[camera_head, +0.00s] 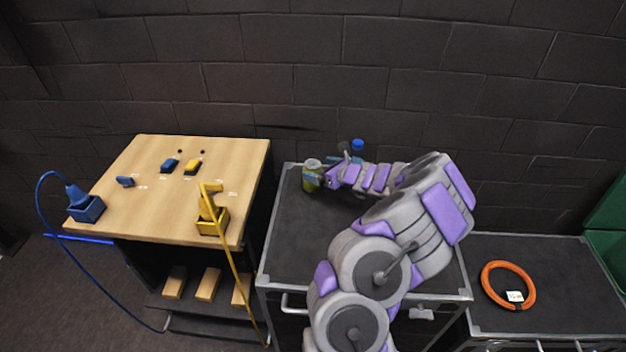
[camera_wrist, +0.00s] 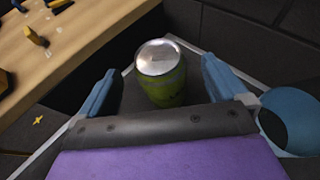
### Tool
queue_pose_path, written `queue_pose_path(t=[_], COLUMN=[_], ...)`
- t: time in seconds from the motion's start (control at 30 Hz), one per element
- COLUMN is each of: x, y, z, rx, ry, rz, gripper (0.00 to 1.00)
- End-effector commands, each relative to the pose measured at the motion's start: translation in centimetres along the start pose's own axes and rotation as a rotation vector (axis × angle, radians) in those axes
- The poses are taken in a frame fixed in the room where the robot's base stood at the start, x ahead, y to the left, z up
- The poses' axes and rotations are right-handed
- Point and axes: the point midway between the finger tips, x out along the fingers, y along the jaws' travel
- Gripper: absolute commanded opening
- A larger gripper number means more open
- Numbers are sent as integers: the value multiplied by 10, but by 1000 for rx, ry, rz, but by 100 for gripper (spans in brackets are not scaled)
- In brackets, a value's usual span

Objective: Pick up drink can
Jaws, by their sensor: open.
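A green drink can (camera_head: 311,176) with a silver top stands upright near the far left corner of a dark-topped cart (camera_head: 290,245). In the wrist view the can (camera_wrist: 162,75) stands between and just beyond the two blue fingers. My gripper (camera_wrist: 155,90) is open, with one finger on each side of the can and a visible gap on both sides. In the head view my gripper (camera_head: 327,175) reaches in from the right, beside the can. The lower part of the can is hidden by my gripper in the wrist view.
A blue-capped object (camera_head: 357,145) stands behind my arm on the cart. A wooden table (camera_head: 150,205) with blue and yellow devices is at the left. A second cart at the right holds an orange ring (camera_head: 487,280). A dark brick wall is close behind.

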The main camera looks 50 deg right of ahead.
Motion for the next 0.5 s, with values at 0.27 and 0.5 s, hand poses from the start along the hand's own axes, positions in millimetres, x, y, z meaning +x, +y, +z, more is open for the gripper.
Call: queue_pose_path(t=[0.27, 0.5], x=[19, 54], y=[1, -1], z=[-3, -10], rx=[-1, -2], ry=[1, 3], rz=[2, 3], gripper=[99, 99])
